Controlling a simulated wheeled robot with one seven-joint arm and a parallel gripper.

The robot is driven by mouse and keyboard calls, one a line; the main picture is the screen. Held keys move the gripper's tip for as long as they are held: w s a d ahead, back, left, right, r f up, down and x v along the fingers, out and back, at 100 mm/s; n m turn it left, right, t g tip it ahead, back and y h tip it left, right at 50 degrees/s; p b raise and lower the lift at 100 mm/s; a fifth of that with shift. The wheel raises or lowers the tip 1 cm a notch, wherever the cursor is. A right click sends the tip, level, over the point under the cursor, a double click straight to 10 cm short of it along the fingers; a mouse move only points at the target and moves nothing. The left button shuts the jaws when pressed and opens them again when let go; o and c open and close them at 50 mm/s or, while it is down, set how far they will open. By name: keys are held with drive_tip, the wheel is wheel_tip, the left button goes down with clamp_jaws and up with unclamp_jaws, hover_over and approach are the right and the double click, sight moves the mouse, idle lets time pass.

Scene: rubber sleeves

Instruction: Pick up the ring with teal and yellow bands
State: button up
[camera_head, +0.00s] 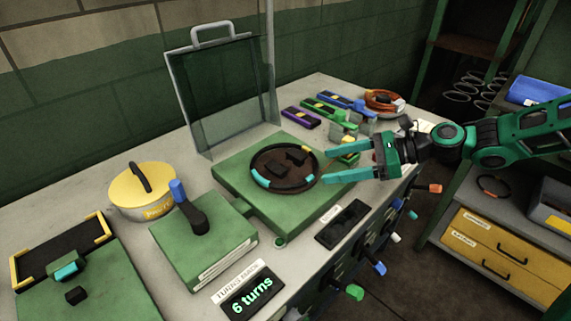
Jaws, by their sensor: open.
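A dark ring with teal and yellow bands (262,180) lies flat on a green square base (235,195) at the middle of the bench. Its teal sections show at the front left and right, and a yellow section at the back right. Dark brown blocks (290,156) sit inside the ring's outline. My gripper (326,167) is open, its two teal fingers pointing left at the ring's right side. The fingertips are close to the ring's right edge; I cannot tell whether they touch it. The fingers appear empty.
A transparent hinged cover (225,90) stands raised behind the base. A yellow-lidded pot (142,190) and a green box with a blue-tipped lever (205,240) stand left. A "6 turns" display (252,295) is in front. Coloured tools (330,112) lie behind my gripper.

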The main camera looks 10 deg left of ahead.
drive_tip(key=shift+x, duration=0.8)
drive_tip(key=shift+c, duration=0.4)
clamp_jaws()
idle(0.4)
drive_tip(key=shift+o, duration=0.4)
unclamp_jaws()
drive_tip(key=shift+d, duration=0.1)
